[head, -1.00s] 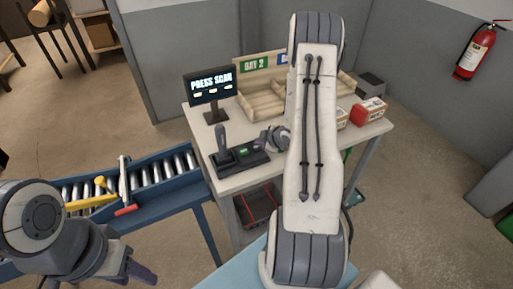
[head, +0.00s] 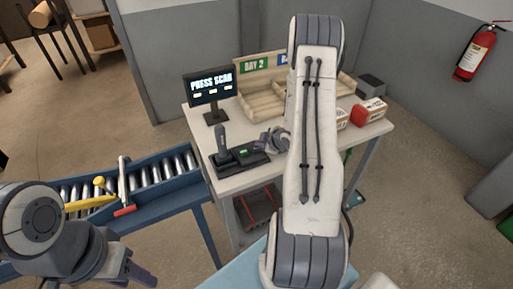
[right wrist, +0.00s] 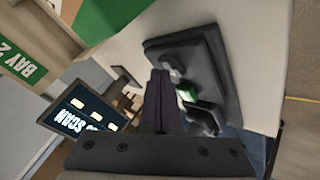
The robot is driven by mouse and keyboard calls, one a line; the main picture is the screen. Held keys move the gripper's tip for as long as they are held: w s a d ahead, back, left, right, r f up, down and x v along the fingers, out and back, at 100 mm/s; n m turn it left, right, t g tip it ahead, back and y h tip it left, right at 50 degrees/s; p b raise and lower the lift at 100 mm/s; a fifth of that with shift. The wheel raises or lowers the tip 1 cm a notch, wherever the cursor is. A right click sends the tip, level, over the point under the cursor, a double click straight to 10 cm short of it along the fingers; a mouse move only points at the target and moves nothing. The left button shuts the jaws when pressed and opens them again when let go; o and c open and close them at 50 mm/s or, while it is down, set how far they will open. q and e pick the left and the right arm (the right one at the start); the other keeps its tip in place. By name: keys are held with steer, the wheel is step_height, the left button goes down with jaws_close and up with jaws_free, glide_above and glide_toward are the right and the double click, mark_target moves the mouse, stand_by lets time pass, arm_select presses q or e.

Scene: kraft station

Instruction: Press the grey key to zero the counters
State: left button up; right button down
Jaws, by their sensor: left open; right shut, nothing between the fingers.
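The dark control panel (head: 243,159) sits on the front left of the white table, with an upright lever (head: 220,139) and a lit green key (head: 243,153). In the right wrist view the panel (right wrist: 223,62) also shows, with the green key (right wrist: 187,93) and a small pale patch (right wrist: 176,71) beside the fingertips; I cannot tell if that patch is the grey key. My right gripper (head: 266,139) is shut and empty at the panel's right side; its fingers (right wrist: 160,74) partly cover the panel. Whether they touch it is unclear. My left gripper (head: 145,275) is open, low at the left, away from the panel.
A monitor (head: 209,86) reading "PRESS SCAN" stands behind the panel. A red-and-white box (head: 369,111) sits at the right. A roller conveyor (head: 150,178) runs left of the table.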

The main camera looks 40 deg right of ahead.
mark_target(259, 149)
steer(key=shift+f, duration=0.15)
stand_by(0.3)
steer(key=shift+r+p, duration=0.6)
steer(key=shift+r, duration=0.35)
step_height(259, 149, up, 5)
steer(key=p, duration=0.4)
steer(key=shift+r, duration=0.1)
stand_by(0.4)
